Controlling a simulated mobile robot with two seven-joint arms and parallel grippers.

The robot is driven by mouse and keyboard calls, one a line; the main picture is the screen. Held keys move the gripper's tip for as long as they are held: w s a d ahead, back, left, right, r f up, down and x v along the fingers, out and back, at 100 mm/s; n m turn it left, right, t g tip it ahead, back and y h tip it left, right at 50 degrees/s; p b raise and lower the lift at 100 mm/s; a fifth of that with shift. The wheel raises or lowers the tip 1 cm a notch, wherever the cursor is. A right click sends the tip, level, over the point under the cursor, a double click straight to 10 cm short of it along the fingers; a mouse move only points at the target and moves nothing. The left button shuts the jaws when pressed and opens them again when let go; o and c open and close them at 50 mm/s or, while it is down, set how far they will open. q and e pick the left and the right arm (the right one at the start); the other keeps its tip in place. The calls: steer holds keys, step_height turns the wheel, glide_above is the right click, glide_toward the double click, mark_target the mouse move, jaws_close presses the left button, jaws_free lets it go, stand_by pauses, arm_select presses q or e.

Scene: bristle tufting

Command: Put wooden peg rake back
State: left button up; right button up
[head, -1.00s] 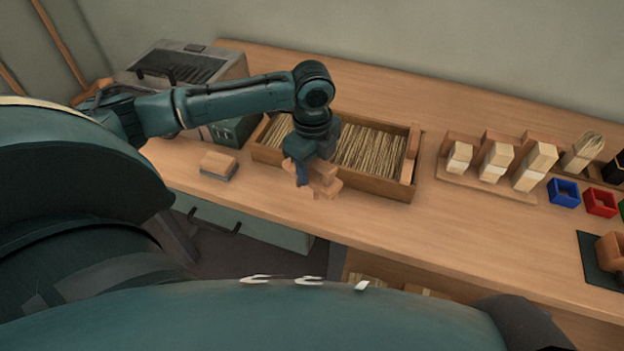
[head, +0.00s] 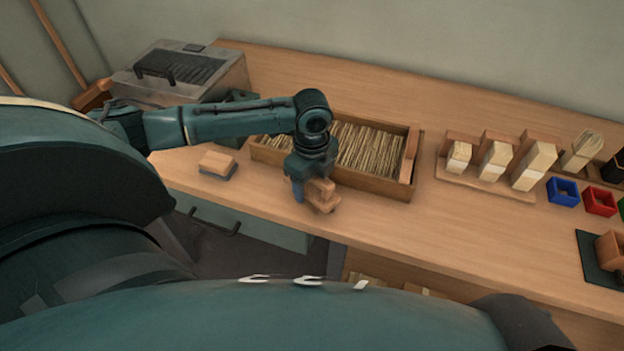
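The wooden peg rake (head: 321,195) is a small brown piece with stubby blocks. My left gripper (head: 307,191) points down and appears shut on it, just in front of the wooden tray of bristle bundles (head: 378,187). The gripper hides part of the rake. The rake is close to the bench top near its front edge; I cannot tell whether it touches. My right gripper is not in view.
A small wood-topped block (head: 217,163) lies left of the gripper. A grey metal box (head: 180,75) stands at the back left. A rack of wooden blocks (head: 484,185), a blue bin (head: 563,191) and a red bin (head: 600,201) stand to the right. The bench between tray and rack is clear.

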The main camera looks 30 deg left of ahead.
arm_select(q)
steer(key=shift+o, duration=0.2)
step_height(320, 180, up, 12)
steer(key=shift+r, duration=0.2)
stand_by(0.3)
steer(key=shift+f, duration=0.1)
stand_by(0.3)
steer(key=s+d+f+n+t+h, duration=0.3)
steer(key=s+d+f+n, duration=0.5)
steer(key=d, duration=0.5)
steer(key=s+a+f+n+y, duration=0.3)
steer(key=s+a+f+n, duration=0.2)
steer(key=s+a+n, duration=0.45)
steer(key=w+d+f+t+h, duration=0.3)
steer(key=w+d+f+t, duration=0.1)
steer(key=d+t, duration=0.3)
steer(key=shift+w+d+f+m+t, duration=0.35)
steer(key=shift+d+f, duration=0.35)
steer(key=shift+f, duration=0.15)
